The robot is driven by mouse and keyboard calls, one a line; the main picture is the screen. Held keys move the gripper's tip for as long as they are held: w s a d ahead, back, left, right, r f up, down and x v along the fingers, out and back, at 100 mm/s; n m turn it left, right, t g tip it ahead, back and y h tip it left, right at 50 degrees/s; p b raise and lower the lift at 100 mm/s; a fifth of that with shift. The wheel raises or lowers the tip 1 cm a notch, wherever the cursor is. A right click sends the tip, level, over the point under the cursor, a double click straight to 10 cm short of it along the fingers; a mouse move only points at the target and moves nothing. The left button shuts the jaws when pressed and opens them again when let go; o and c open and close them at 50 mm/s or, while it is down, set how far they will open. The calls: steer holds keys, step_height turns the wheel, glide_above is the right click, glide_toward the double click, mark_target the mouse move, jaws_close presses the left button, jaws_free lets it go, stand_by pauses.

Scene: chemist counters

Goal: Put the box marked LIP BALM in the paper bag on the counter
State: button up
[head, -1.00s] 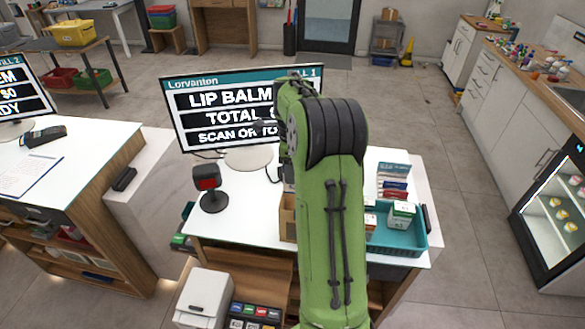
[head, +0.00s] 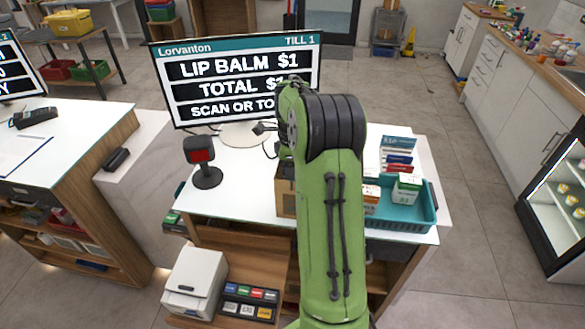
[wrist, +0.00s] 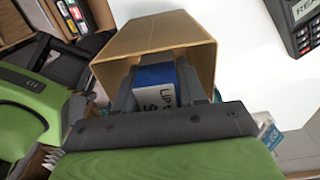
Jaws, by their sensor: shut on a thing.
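The LIP BALM box (wrist: 156,76), white with a blue end and partly readable lettering, shows in the wrist view between the two fingers of my gripper (wrist: 157,88). My gripper is shut on it. The brown paper bag (wrist: 150,36) is open, and its mouth surrounds the box and fingertips in that view. I cannot tell how deep the box is inside it. In the head view, only a left strip of the bag (head: 284,198) shows beside my green arm, which hides the gripper and the box.
A teal tray (head: 410,217) with small boxes stands on the counter right of my arm. A till screen (head: 235,80) is behind, and a black scanner (head: 203,163) stands to the left. A card reader (wrist: 300,28) is at the wrist view's upper right. White counter between scanner and bag is clear.

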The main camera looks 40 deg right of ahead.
steer(key=shift+f, duration=0.5)
steer(key=shift+r, duration=0.1)
steer(key=o, duration=1.2)
steer(key=shift+c, duration=0.2)
step_height(320, 180, up, 23)
steer(key=p, duration=1)
